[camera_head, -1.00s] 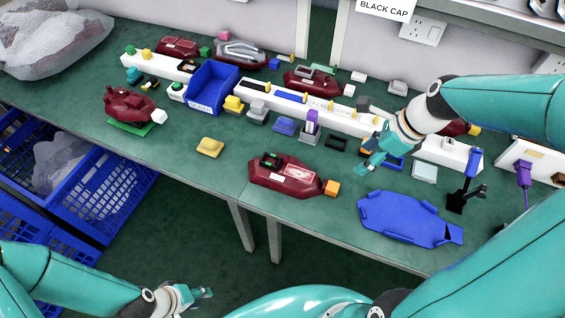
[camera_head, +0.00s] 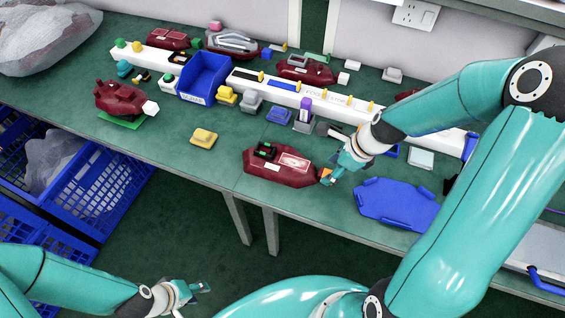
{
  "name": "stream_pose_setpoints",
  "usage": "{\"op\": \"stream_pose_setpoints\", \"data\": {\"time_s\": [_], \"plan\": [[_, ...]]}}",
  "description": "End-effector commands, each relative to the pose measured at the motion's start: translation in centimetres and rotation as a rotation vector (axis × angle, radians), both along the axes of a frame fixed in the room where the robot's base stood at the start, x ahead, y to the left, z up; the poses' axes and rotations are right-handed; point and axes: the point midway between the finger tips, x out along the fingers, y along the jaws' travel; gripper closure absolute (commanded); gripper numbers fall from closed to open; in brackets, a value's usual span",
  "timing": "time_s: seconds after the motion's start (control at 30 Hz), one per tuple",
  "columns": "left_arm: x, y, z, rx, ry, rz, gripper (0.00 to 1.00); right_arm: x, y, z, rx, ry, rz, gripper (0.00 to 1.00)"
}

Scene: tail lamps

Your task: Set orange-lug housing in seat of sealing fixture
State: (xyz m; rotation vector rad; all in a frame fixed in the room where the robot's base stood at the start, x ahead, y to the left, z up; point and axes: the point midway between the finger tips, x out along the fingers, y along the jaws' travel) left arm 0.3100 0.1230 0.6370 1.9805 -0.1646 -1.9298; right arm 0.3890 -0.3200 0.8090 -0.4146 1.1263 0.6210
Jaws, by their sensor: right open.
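The orange-lug housing (camera_head: 264,172) is a dark red body lying flat on the green bench, with a green-and-black part and a pale label on top. Its orange lug (camera_head: 326,173) is at its right end, partly hidden by my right gripper (camera_head: 331,176). My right gripper is open with its fingers at the lug; whether they touch it I cannot tell. The blue plate with raised edge tabs (camera_head: 397,205), seemingly the sealing fixture, lies empty to the right. My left gripper (camera_head: 203,288) is low in front of the bench, away from the housing, its jaws too small to judge.
Another red housing (camera_head: 118,97) with a white lug sits on a green base at left. A yellow block (camera_head: 204,137) lies left of the orange-lug housing. A long white rail (camera_head: 285,91) and a blue bin (camera_head: 205,76) stand behind. My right arm covers the bench's right side.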

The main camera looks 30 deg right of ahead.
Motion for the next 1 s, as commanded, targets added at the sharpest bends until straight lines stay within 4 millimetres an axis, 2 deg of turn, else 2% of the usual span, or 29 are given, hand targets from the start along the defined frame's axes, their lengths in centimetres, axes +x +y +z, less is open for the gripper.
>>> {"op": "stream_pose_setpoints", "data": {"time_s": [0.03,0.17,0.47,0.83,1.0], "plan": [[0.0,0.0,-0.4,0.000,0.000,0.000,0.60,0.1,0.4,-1.0,0.002,0.003,0.002,0.38],[0.0,0.0,-0.7,0.000,0.000,0.000,0.60,0.5,0.6,-2.3,0.001,0.001,0.000,0.38],[0.0,0.0,-0.7,0.000,0.000,0.000,0.60,0.7,0.6,-2.4,-0.001,-0.002,-0.001,0.39],[0.0,0.0,-0.7,0.000,0.000,0.000,0.60,0.7,0.6,-2.4,-0.001,-0.002,-0.001,1.00],[0.0,0.0,-0.7,0.000,0.000,0.000,0.60,0.7,0.6,-2.4,-0.001,-0.002,-0.001,1.00]]}}
